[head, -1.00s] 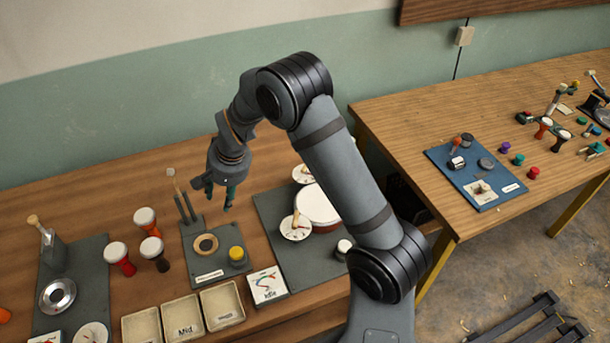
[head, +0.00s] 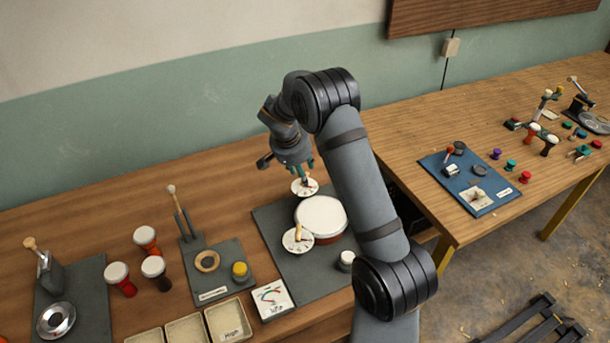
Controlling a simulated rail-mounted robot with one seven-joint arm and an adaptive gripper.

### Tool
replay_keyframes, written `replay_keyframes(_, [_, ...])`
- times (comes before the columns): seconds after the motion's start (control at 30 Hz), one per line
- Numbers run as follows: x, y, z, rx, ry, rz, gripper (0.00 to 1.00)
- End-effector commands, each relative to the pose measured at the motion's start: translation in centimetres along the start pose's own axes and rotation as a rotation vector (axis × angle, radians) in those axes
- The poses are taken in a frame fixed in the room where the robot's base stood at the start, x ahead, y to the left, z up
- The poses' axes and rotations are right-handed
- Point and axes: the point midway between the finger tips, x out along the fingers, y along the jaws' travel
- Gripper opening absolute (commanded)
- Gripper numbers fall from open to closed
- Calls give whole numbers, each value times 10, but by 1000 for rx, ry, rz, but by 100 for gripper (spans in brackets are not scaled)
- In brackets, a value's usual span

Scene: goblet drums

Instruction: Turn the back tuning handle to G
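The back tuning handle's round white dial (head: 305,187) sits on the dark grey mat behind the drum. My gripper (head: 304,172) is directly above this dial, pointing down, with its teal fingertips close to the handle. The fingers look apart. The handle itself is mostly hidden by them, and I cannot tell whether they touch it. The drum (head: 321,215) has a white head and a reddish-brown body. The front tuning handle (head: 298,231) is a light wooden lever on a second white dial (head: 296,244). The letters on the dials are too small to read.
A card with a coloured gauge (head: 272,300) lies at the mat's front left corner. Small goblet drums (head: 146,238) and trays (head: 229,319) are to the left. The table behind the mat is clear.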

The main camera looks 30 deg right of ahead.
Motion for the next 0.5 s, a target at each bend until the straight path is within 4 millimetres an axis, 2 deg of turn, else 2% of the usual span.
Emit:
replay_keyframes(0.2, [34,1,-1,-1,-1,2,38])
replay_keyframes(0.33, [45,1,-1,1,-1,1,38])
replay_keyframes(0.5, [50,0,0,0,0,-1,38])
